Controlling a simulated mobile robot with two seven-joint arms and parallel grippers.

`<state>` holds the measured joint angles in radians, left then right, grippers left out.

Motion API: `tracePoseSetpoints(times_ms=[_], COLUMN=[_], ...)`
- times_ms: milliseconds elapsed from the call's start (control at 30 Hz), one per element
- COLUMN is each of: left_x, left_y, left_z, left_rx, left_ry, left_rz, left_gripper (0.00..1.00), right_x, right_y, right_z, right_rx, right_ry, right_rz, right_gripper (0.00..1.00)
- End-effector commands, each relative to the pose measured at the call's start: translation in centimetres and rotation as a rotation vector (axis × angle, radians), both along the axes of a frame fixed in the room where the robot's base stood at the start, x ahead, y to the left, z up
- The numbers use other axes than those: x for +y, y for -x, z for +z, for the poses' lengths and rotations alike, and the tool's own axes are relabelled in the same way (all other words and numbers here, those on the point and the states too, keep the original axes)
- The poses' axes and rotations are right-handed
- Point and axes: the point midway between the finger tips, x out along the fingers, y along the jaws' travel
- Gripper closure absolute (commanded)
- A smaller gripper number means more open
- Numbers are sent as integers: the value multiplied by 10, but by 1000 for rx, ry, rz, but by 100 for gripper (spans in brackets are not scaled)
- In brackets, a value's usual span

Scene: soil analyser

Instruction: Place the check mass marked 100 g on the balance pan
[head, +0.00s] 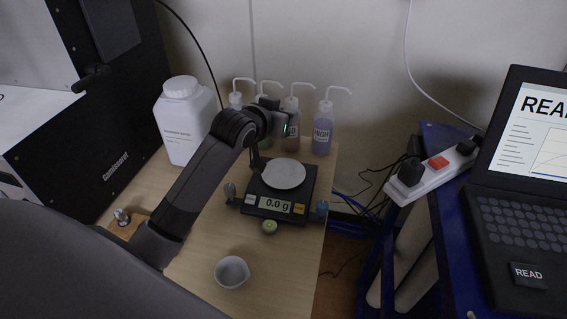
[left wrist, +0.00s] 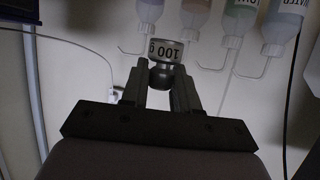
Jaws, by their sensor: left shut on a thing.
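My left gripper (left wrist: 160,82) is shut on the 100 g check mass (left wrist: 166,50), a pale metal cylinder with a narrower dark neck between the fingers. Its label reads 100 g upside down in the left wrist view. In the head view my left gripper (head: 280,122) is over the back of the balance (head: 273,206), near the bottles; the mass cannot be made out there. The round pale balance pan (head: 284,173) is bare, and the display reads 0.0 g. My right gripper is not in view.
Several wash bottles (head: 322,130) stand behind the balance. A white jar (head: 184,125) is at left, beside a black analyser (head: 110,130). A wooden block (head: 124,229) holds a metal mass. A small bowl (head: 232,272) sits in front. The laptop (head: 520,220) is at right.

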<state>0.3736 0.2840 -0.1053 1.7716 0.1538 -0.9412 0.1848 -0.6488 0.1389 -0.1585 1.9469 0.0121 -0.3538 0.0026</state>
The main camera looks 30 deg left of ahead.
Motion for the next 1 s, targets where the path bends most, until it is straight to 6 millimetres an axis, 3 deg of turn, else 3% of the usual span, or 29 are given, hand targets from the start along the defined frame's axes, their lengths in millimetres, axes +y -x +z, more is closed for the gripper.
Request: tracePoseSetpoints(times_ms=[100,300,533,767,1000], left_x=[-1,-1,-1,-1,-1], left_y=[1,0,0,0,0], left_z=[-36,-80,-101,-135,-139], left_rx=[5,2,-1,0,-3], left_ry=[1,1,0,1,1], left_rz=[-1,-1,0,-1,-1], left_gripper=[100,100,100,100,100], right_x=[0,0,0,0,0], right_y=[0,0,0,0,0], right_z=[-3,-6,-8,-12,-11], right_rx=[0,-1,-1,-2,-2], right_ry=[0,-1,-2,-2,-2], right_rz=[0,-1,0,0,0], right_gripper=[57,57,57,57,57])
